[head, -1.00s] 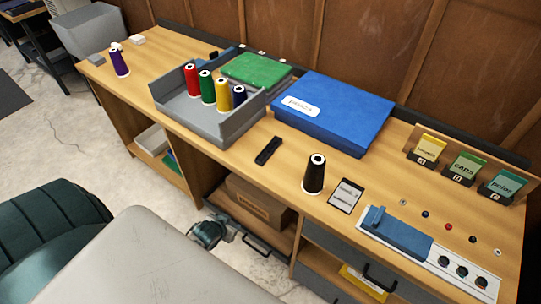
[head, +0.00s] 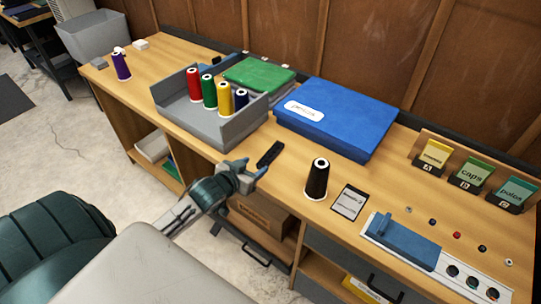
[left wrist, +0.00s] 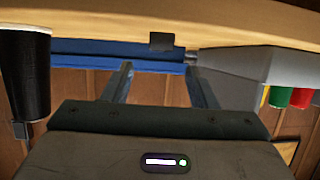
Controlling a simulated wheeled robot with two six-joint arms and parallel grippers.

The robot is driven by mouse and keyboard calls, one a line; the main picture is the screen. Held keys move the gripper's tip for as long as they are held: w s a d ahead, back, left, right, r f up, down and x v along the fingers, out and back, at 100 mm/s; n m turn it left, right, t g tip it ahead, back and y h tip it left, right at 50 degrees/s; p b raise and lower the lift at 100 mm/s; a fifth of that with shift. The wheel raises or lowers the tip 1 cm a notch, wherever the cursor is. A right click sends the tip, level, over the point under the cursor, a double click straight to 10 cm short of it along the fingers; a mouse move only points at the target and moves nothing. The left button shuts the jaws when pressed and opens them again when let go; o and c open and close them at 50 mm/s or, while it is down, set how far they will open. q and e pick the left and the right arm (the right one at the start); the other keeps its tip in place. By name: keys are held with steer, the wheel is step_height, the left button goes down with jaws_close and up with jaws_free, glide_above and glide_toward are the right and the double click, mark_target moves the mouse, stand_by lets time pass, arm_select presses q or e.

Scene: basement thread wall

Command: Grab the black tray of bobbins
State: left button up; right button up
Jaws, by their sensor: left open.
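A small black oblong thing (head: 270,154) lies on the wooden bench near its front edge, between the grey thread tray and the black cone. It is the only loose black tray-like thing I see, and I cannot make out bobbins in it. My left gripper (head: 252,168) is open and empty just in front of it, near the bench edge, apart from it. In the left wrist view, the black thing (left wrist: 161,41) shows beyond and between the open fingers (left wrist: 158,70). My right gripper is not in view.
A grey tray (head: 240,124) with several thread cones stands to the left, a black cone (head: 317,180) to the right. A blue box (head: 340,117) lies behind. A white holder with a blue cover (head: 405,240) sits farther right. Bare wood surrounds the black thing.

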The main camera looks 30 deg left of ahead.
mark_target(269, 156)
arm_select(q)
steer(key=p+x, duration=0.1)
steer(key=x, duration=0.7)
steer(key=shift+w, duration=0.45)
steer(key=shift+s, duration=0.1)
steer(key=c, duration=1)
